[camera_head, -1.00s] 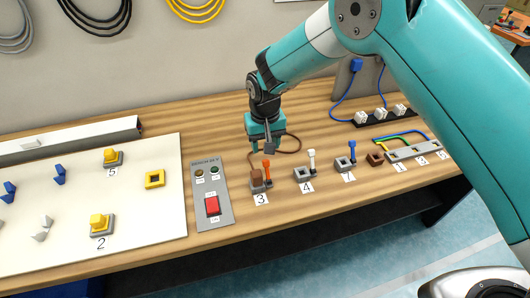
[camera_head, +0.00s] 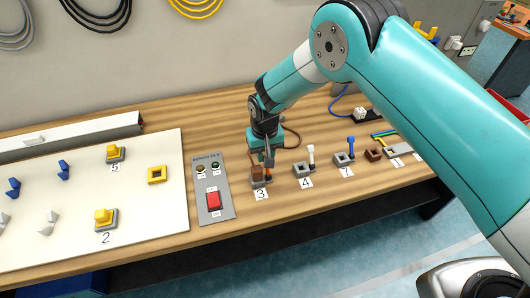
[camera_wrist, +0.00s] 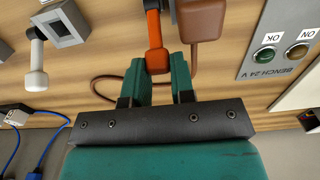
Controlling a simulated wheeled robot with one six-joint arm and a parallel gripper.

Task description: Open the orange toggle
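The orange toggle (camera_wrist: 153,27) shows in the wrist view with its rounded end between the fingertips of my gripper (camera_wrist: 161,72). The fingers are apart, one on either side of that end; the left finger is very close to it, and I cannot tell whether they touch. A brown block (camera_wrist: 200,20) stands right beside the toggle. In the head view my gripper (camera_head: 263,157) is low over the station labelled 3, hiding most of the orange toggle there; the brown block (camera_head: 257,173) shows beside it.
A white toggle (camera_head: 311,154) at label 4 and a blue toggle (camera_head: 351,146) stand to the right. A bench panel (camera_head: 212,189) with a red switch (camera_head: 214,200) is to the left. A brown cable (camera_wrist: 107,86) lies on the table close to my gripper.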

